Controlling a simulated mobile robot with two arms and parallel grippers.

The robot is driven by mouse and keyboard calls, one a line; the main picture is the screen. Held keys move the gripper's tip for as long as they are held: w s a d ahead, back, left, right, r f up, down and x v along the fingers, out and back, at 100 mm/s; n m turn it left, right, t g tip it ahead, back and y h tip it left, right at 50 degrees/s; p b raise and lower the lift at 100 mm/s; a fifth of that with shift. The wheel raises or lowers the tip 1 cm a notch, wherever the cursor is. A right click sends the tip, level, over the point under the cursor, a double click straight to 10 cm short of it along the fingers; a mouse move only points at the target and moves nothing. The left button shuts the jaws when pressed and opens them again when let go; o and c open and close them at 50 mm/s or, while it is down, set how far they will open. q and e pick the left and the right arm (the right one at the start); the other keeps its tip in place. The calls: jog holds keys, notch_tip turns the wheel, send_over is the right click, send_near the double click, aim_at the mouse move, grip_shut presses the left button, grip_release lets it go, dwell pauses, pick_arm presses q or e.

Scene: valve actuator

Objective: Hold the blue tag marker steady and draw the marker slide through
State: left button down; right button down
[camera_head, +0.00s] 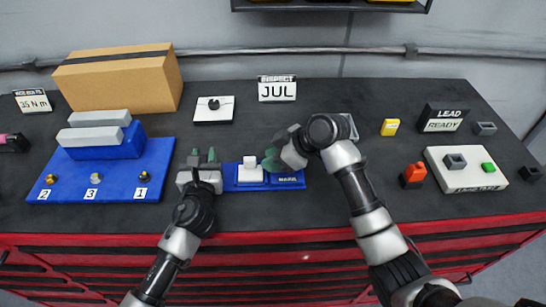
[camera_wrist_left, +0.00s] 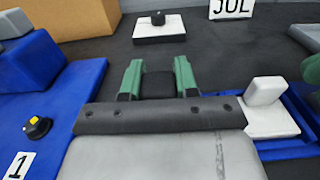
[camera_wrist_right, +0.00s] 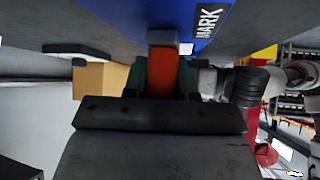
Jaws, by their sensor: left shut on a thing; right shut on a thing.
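The blue tag marker (camera_head: 229,178) lies on the dark bench, with a dark label at its right end. The marker's white slide block (camera_head: 250,171) stands near its middle; it also shows in the left wrist view (camera_wrist_left: 266,90). My left gripper (camera_head: 204,156) is at the marker's left end, its green fingers shut on a black block (camera_wrist_left: 158,84); whether that block joins the marker is unclear. My right gripper (camera_head: 272,158) is at the marker's back right. In the right wrist view its fingers are shut on an orange piece (camera_wrist_right: 161,76), just against the blue body (camera_wrist_right: 150,15).
A blue fixture (camera_head: 60,185) with grey blocks and numbered knobs stands left, a cardboard box (camera_head: 118,82) behind it. A white button box (camera_head: 213,109) and the JUL sign (camera_head: 277,90) stand behind the marker. A white test plate (camera_head: 470,182) is right.

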pick_arm(q)
jog(key=shift+f, duration=0.25)
pick_arm(e)
jog(key=d, duration=0.4)
jog(key=shift+d+f, duration=0.1)
jog(key=c, duration=0.9)
grip_release()
jog(key=v, duration=1.2)
